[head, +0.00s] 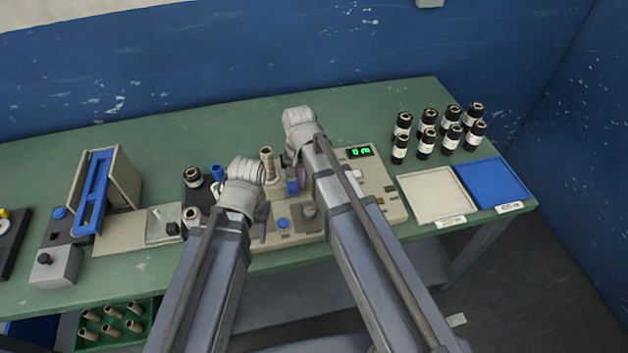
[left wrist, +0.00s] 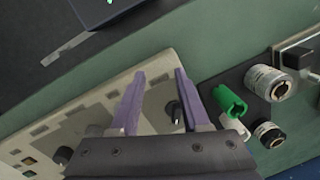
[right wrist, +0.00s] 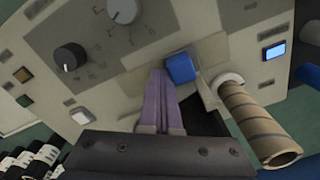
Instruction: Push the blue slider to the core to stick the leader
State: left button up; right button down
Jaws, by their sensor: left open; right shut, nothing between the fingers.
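The blue slider (right wrist: 181,68) sits on the beige machine panel, just right of my right fingertips in the right wrist view. In the head view the slider (head: 292,188) is partly hidden by my right arm. The core (right wrist: 255,118) is a tan ribbed tube on a spindle, to the right of the slider; it stands upright in the head view (head: 266,160). My right gripper (right wrist: 159,75) is shut and empty, its tips close beside the slider; I cannot tell if they touch. My left gripper (left wrist: 160,78) is open and empty over the panel's edge. The leader is not clearly visible.
The panel has a green display (head: 362,152), knobs and buttons. A beige tray (head: 437,192) and a blue tray (head: 492,184) lie at the right, with several black rolls behind them. A green part (left wrist: 230,100) and black rolls are beside my left gripper.

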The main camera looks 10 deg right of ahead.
jog(key=shift+a, duration=1.3)
jog(key=shift+d, duration=0.7)
pick_arm(q)
notch_tip(320, 180, up, 8)
jog(key=p, duration=0.8)
pick_arm(e)
notch_tip(320, 180, up, 8)
